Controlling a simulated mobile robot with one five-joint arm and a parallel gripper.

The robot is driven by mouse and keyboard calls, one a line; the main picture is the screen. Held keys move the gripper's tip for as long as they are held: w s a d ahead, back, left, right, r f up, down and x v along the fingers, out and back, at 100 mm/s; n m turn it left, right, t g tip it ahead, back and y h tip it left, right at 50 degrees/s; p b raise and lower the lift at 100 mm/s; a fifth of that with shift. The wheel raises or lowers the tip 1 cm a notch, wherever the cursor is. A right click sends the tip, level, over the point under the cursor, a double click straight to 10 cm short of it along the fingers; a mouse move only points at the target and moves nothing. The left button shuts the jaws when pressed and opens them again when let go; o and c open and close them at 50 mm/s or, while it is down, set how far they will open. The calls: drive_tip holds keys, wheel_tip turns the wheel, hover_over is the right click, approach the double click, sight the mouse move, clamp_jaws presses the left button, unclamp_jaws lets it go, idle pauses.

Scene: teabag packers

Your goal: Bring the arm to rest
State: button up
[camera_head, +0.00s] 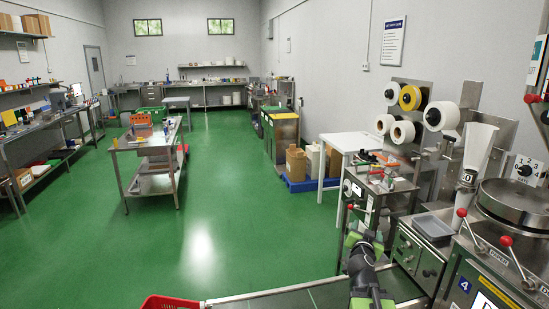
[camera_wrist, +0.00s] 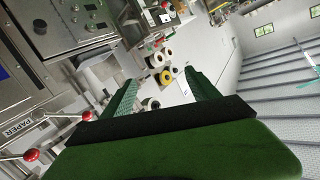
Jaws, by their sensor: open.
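My gripper (camera_wrist: 163,82) is open in the wrist view, with its two green fingers apart. Nothing shows held between them; rolls and machine parts show beyond the gap. In the head view my green and black arm stands at the lower middle right, in front of the packing machine (camera_head: 418,250). I cannot make out the fingertips clearly there. The machine's panel also shows in the wrist view (camera_wrist: 85,22), turned on its side.
Red-knobbed levers (camera_head: 506,242) stick out near a round steel drum (camera_head: 515,200) at the right. White and yellow rolls (camera_head: 410,98) hang behind. A small tool cart (camera_head: 378,185) stands close beyond my arm. A red basket (camera_head: 170,302) is at the bottom. Green floor (camera_head: 230,200) is open at left.

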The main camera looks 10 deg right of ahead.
drive_tip(key=s+a+f+n+g+y, duration=0.1)
drive_tip(key=s+a+f+g+y, duration=0.15)
drive_tip(key=a+f, duration=0.55)
drive_tip(key=s+a+f+n+g+y, duration=0.15)
drive_tip(key=a+f+g, duration=0.35)
drive_tip(key=a, duration=0.6)
drive_tip(key=s+a+f+n+g+y, duration=0.2)
drive_tip(key=s+a+f+n+g, duration=0.1)
drive_tip(key=s, duration=0.4)
drive_tip(key=s+a+f+n+g+y, duration=0.2)
drive_tip(key=s+a+f+n+g, duration=0.1)
drive_tip(key=s, duration=0.4)
drive_tip(key=shift+s+a+f+n, duration=0.15)
drive_tip(key=shift+a+f+n, duration=0.25)
drive_tip(key=shift+a, duration=0.45)
drive_tip(key=shift+c, duration=0.2)
